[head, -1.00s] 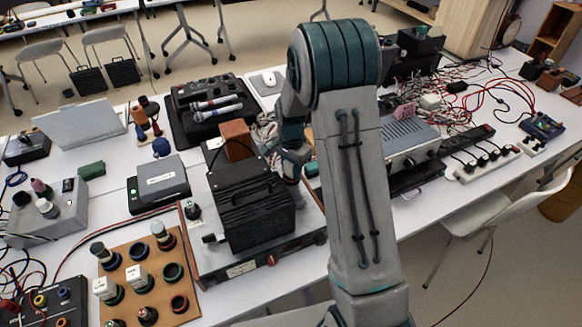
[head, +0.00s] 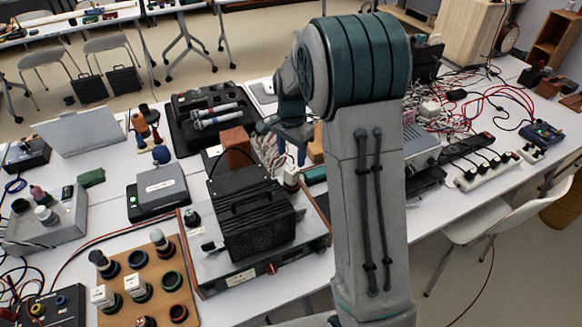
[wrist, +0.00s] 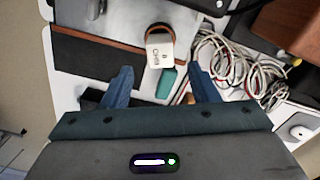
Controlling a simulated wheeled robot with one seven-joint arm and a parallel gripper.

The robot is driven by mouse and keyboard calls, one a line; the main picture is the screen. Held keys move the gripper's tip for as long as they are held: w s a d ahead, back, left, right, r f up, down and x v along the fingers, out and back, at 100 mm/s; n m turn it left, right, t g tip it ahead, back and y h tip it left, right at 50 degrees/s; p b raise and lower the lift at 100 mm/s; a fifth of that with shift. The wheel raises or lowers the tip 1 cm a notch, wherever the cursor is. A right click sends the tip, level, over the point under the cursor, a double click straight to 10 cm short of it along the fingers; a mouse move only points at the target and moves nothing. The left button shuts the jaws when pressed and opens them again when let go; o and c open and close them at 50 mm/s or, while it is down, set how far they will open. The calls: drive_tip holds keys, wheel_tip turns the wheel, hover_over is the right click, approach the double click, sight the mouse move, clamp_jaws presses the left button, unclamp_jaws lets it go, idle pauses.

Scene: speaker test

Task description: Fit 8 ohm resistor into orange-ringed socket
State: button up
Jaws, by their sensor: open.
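A white block-topped part, apparently the 8 ohm resistor (head: 291,173), stands upright at the right end of a flat wood-sided unit (head: 318,222). In the wrist view the resistor's white labelled cap (wrist: 160,51) faces the camera; the print is too small to read surely. An orange-brown ring (wrist: 148,30) shows around its far side, which looks like the orange-ringed socket. The cap hides most of it, so I cannot tell how deep the resistor sits. My gripper (head: 291,153) is open and empty above the resistor. In the wrist view its fingertips (wrist: 160,74) are apart, clear of the cap.
A black finned box (head: 252,220) with a handle stands on the unit, left of the resistor. A brown board (head: 118,316) with several coloured sockets and plugs lies at lower left. Tangled wires (wrist: 238,68) and a brown block (head: 236,148) are near my gripper.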

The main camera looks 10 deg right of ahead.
sight(292, 170)
wheel_tip(292, 170, up, 3)
drive_tip(key=shift+r, duration=0.1)
drive_tip(key=s+r+n+t, duration=0.1)
drive_tip(key=s+r+n, duration=0.1)
drive_tip(key=s, duration=0.6)
drive_tip(key=s+r+n+t, duration=0.1)
drive_tip(key=s+r+n, duration=0.1)
drive_tip(key=s+n, duration=0.3)
drive_tip(key=s+r+n+t, duration=0.1)
drive_tip(key=s+r+n, duration=0.2)
drive_tip(key=s, duration=1)
drive_tip(key=shift+n, duration=0.6)
drive_tip(key=shift+a, duration=0.1)
